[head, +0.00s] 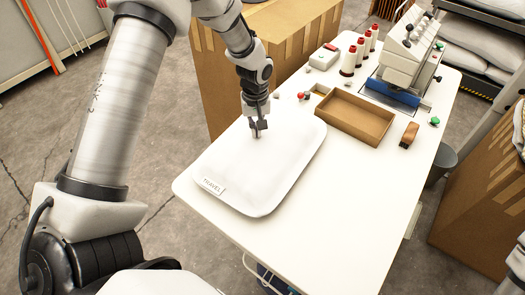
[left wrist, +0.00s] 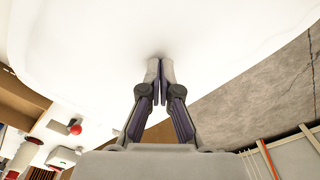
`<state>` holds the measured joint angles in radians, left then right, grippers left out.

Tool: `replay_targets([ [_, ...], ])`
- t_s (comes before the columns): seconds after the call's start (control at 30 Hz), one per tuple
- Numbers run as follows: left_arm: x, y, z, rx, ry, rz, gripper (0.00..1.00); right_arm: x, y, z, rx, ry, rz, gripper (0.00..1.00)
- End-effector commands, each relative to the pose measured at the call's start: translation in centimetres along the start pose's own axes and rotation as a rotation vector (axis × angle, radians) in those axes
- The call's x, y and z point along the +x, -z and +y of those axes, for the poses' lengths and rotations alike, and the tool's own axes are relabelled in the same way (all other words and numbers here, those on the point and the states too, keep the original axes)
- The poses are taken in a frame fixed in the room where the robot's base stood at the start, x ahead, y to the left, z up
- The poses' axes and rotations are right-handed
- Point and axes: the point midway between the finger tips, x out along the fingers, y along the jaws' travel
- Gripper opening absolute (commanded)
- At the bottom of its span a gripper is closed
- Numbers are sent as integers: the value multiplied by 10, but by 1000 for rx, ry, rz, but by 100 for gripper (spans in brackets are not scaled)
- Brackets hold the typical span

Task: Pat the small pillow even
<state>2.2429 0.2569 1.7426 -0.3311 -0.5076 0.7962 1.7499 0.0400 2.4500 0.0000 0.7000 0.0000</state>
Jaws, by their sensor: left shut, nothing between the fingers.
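The small white pillow (head: 262,165) lies flat on the white table, with a "TRAVEL" label (head: 211,186) at its near left corner. Its surface looks mostly smooth, with a slight shading near my gripper. My left gripper (head: 257,133) points down at the pillow's far left part, its tips at or just above the cloth; I cannot tell whether they touch. In the left wrist view the left gripper (left wrist: 160,66) is shut and empty, its fingertips together against the white pillow (left wrist: 150,25).
On the table (head: 330,222) stand an open brown tray (head: 355,116), several thread spools (head: 348,60), a brown brush (head: 409,134) and a sealing machine (head: 403,55). Cardboard boxes (head: 225,85) stand behind. The table's near right part is clear.

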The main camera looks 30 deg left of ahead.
Motion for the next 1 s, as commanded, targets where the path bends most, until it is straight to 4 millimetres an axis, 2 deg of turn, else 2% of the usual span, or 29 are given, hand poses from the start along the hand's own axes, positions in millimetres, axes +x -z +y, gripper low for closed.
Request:
replay_targets([
  [0.1,14,0,0,0,0,0,0,8,0,0,0,0,0,40],
  [0.27,9,0,0,0,0,0,0,4,0,0,0,0,0,40],
  [0.37,0,0,0,0,0,0,0,-4,0,0,0,0,0,40],
  [0.5,-27,0,0,0,-1,0,0,-28,0,0,0,0,0,40],
  [0.6,-39,0,0,0,0,0,0,-38,0,0,0,0,1,40],
  [0.87,-36,0,0,0,0,0,0,-35,0,0,0,0,0,40],
  [1.0,-56,0,0,0,-1,1,0,-52,0,0,0,0,0,40],
])
